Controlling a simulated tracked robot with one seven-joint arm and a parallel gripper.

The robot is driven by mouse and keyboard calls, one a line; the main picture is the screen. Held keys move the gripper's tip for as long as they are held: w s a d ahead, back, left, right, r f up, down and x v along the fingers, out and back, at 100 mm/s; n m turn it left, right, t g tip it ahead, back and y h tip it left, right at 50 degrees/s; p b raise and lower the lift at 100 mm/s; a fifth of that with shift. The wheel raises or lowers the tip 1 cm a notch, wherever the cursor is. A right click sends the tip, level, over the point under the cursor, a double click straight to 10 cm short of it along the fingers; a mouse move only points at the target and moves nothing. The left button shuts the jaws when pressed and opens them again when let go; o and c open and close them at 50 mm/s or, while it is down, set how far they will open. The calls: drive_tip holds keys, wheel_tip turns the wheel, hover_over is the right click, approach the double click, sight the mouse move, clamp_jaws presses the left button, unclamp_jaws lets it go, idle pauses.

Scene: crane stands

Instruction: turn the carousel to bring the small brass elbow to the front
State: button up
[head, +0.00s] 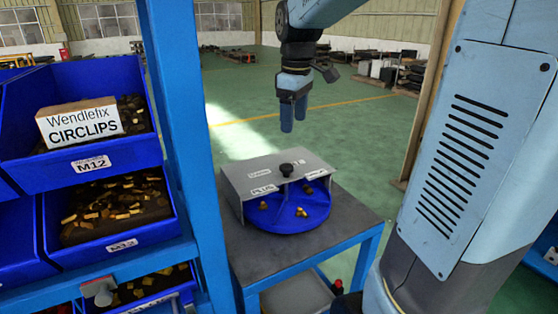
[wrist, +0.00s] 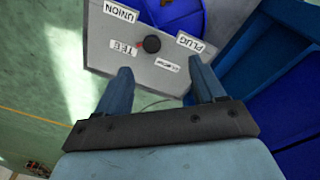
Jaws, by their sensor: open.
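The carousel is a blue round tray (head: 285,222) under a grey cover (head: 238,178) with a black knob (head: 286,169) on top. Several small brass fittings (head: 301,212) lie in the open front part of the tray; they are too small to tell which is an elbow. The rest of the tray is hidden under the cover. My gripper (head: 293,126) is open and empty, above and behind the carousel, apart from it. In the wrist view the knob (wrist: 152,44) shows beyond my gripper (wrist: 160,80), with labels UNION, TEE and PLUG on the cover.
The carousel stands on a grey table (head: 350,215) with a blue frame. A blue rack post (head: 180,120) and blue bins (head: 108,210) of small parts stand close on the left, with a box of circlips (head: 80,122). Green floor (head: 350,120) behind the table is clear.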

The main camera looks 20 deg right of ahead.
drive_tip(key=n+g, duration=0.1)
drive_tip(key=n, duration=0.1)
hover_over(287, 166)
drive_tip(key=f, duration=0.1)
wheel_tip(287, 166, down, 14)
drive_tip(key=shift+f, duration=0.2)
idle(0.4)
drive_tip(key=shift+w, duration=0.1)
clamp_jaws()
idle(0.3)
